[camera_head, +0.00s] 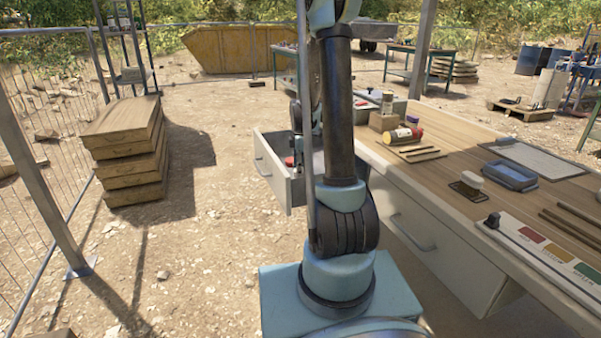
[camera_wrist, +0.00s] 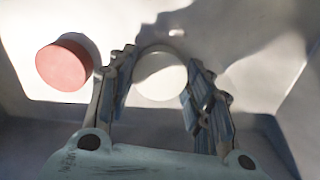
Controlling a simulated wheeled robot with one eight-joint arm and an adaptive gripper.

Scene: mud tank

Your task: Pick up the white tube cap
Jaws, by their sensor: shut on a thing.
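The white tube cap (camera_wrist: 160,82) is a pale round disc in the wrist view, between the two fingers of my gripper (camera_wrist: 160,72). The fingers are shut on it, one at its left side and one at its right. The cap and gripper are inside an open drawer (camera_wrist: 285,95); I cannot tell whether the cap touches the drawer floor. In the head view the drawer (camera_head: 272,178) is pulled out at the table's left end, and my arm hides the gripper and the white cap.
A red round cap (camera_wrist: 64,65) lies in the drawer, left of my left finger; it also shows in the head view (camera_head: 289,161). Drawer walls stand close around the gripper. The wooden table (camera_head: 440,130) at right carries bottles, a blue tray (camera_head: 510,176) and a brush.

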